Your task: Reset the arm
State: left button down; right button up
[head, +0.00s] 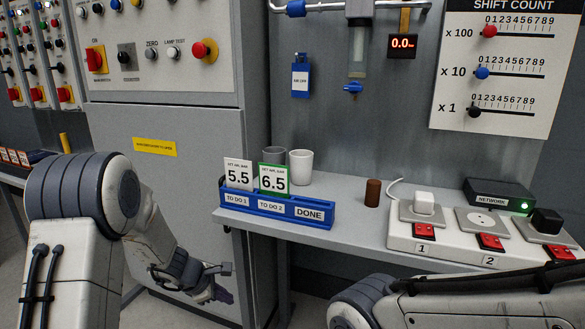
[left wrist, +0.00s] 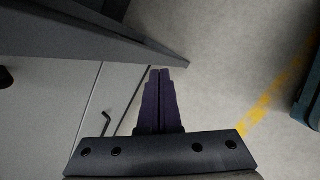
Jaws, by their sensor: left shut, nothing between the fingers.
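My left arm comes in from the left in the head view, with its left gripper (head: 222,284) low in front of the grey cabinet, below the level of the shelf. In the left wrist view the two dark fingers of the left gripper (left wrist: 160,78) lie together, shut and empty, over the floor beside the cabinet. My right arm (head: 480,305) crosses the lower right of the head view in front of the shelf. Its gripper is outside the picture.
A grey shelf (head: 340,222) carries a blue card holder (head: 238,203), cups, a brown cylinder (head: 372,193) and a white socket strip (head: 455,249). A grey cabinet (head: 200,180) stands behind my left arm. The wrist view shows open floor (left wrist: 235,50) with a yellow line.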

pick_arm(q)
jog(key=s+r+m+g+y, duration=0.1)
jog(key=s+r+m+y, duration=0.15)
jog(key=s+m, duration=0.7)
jog(key=s+r+m+g+y, duration=0.1)
jog(key=s+r+m, duration=0.3)
jog(key=s+m, duration=0.55)
jog(key=s+d+r+m+g, duration=0.2)
jog(key=s+d+r+m, duration=0.15)
jog(key=s+d, duration=0.35)
jog(key=s+d+r+m+g, duration=0.1)
jog(key=s+d+r+m, duration=0.1)
jog(key=s+d+m, duration=0.4)
notch_tip(320, 180, up, 35)
jog(key=s+p, duration=0.1)
jog(key=p, duration=3.3)
jog(key=shift+d+n+p, duration=0.15)
jog(key=shift+n+p, duration=0.25)
jog(key=shift+n, duration=0.05)
jog(key=shift+s+f+h, duration=0.1)
jog(key=shift+h, duration=0.15)
